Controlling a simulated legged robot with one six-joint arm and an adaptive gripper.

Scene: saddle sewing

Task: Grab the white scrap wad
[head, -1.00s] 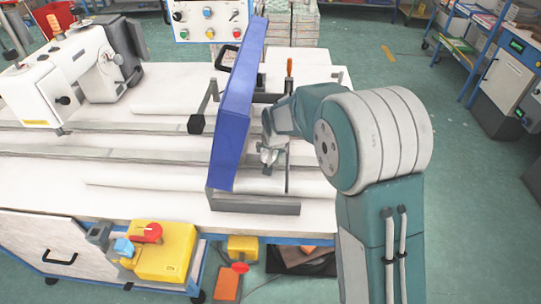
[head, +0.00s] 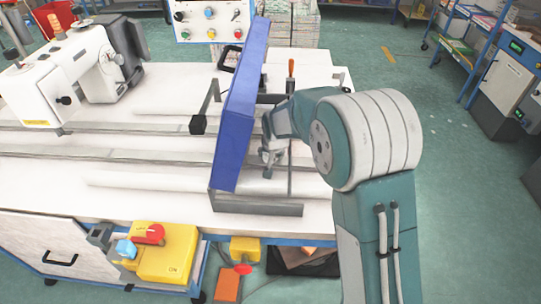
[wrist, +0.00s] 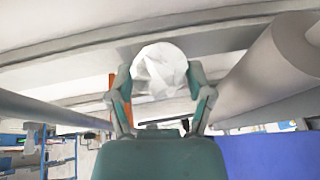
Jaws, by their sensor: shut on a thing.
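The white scrap wad (wrist: 160,66) is a crumpled, faceted white ball at the top middle of the wrist view. My gripper (wrist: 159,84) has one finger on each side of it and is shut on it. In the head view my gripper (head: 268,166) is over the white table, just right of the blue panel. The wad cannot be made out in the head view.
The tall blue panel (head: 238,110) stands on a grey frame close to my gripper's left. An orange-handled tool (head: 290,68) stands behind. A white sewing machine (head: 70,75) is at the left. Long white rolls lie on the table (head: 50,190).

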